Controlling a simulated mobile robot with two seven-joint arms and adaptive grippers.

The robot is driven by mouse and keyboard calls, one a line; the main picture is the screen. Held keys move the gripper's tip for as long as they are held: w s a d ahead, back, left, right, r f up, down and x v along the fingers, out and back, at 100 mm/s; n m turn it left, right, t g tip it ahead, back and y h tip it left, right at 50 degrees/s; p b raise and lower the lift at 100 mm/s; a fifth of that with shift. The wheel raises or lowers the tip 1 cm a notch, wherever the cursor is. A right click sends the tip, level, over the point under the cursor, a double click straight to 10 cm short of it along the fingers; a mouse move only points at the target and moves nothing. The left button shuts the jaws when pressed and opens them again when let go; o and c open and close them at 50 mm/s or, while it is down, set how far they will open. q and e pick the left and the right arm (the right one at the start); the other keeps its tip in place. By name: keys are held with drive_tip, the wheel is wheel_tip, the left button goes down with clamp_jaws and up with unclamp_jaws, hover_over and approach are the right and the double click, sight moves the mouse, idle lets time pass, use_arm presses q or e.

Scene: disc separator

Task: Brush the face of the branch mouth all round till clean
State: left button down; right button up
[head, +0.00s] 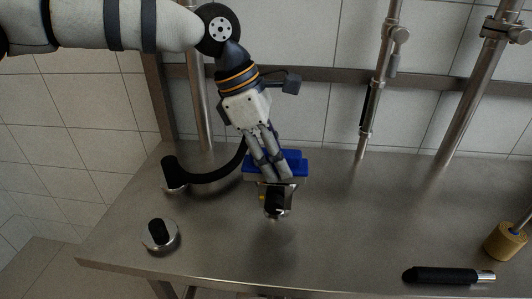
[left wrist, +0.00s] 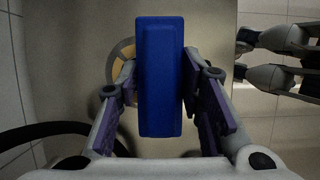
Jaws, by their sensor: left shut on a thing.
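My left gripper (head: 272,172) points down and is shut on a blue block-shaped brush (head: 255,163). The brush (left wrist: 160,85) lies lengthwise between its fingers in the left wrist view. Just below the brush in the head view is a short metal fitting with a dark opening (head: 275,203), apparently the branch mouth. In the left wrist view a round face with a tan band (left wrist: 121,66) shows to the left of the brush, which hides the rest of it. I cannot tell whether the bristles touch the face.
A black curved hose (head: 212,177) lies behind and left of the fitting. A metal disc with a black knob (head: 159,235) stands at front left. A black-handled tool (head: 445,275) and a tan cylinder (head: 505,243) are at the right. The steel table (head: 350,220) is clear between.

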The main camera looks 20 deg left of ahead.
sight(294, 150)
use_arm(q)
drive_tip(key=shift+d+f, duration=0.15)
drive_tip(key=shift+d, duration=0.6)
drive_tip(key=shift+w+d+f+b, duration=0.15)
drive_tip(key=shift+w+b, duration=0.1)
drive_tip(key=shift+w, duration=0.35)
drive_tip(key=shift+w+d+f+b, duration=0.1)
drive_tip(key=shift+w+b, duration=0.1)
drive_tip(key=shift+w, duration=0.4)
drive_tip(key=shift+w+d+r, duration=0.1)
drive_tip(key=shift+w+r, duration=0.1)
drive_tip(key=shift+w, duration=0.3)
drive_tip(key=shift+r, duration=0.15)
use_arm(e)
drive_tip(key=shift+s+f+g, duration=0.4)
drive_tip(key=shift+s+f, duration=0.35)
drive_tip(key=shift+s, duration=0.1)
use_arm(q)
wheel_tip(294, 150, up, 6)
drive_tip(key=p, duration=0.1)
use_arm(e)
drive_tip(key=shift+w+r+t, duration=0.4)
drive_tip(key=shift+w+r, duration=0.35)
drive_tip(key=shift+w, duration=0.1)
use_arm(q)
drive_tip(key=shift+r, duration=0.1)
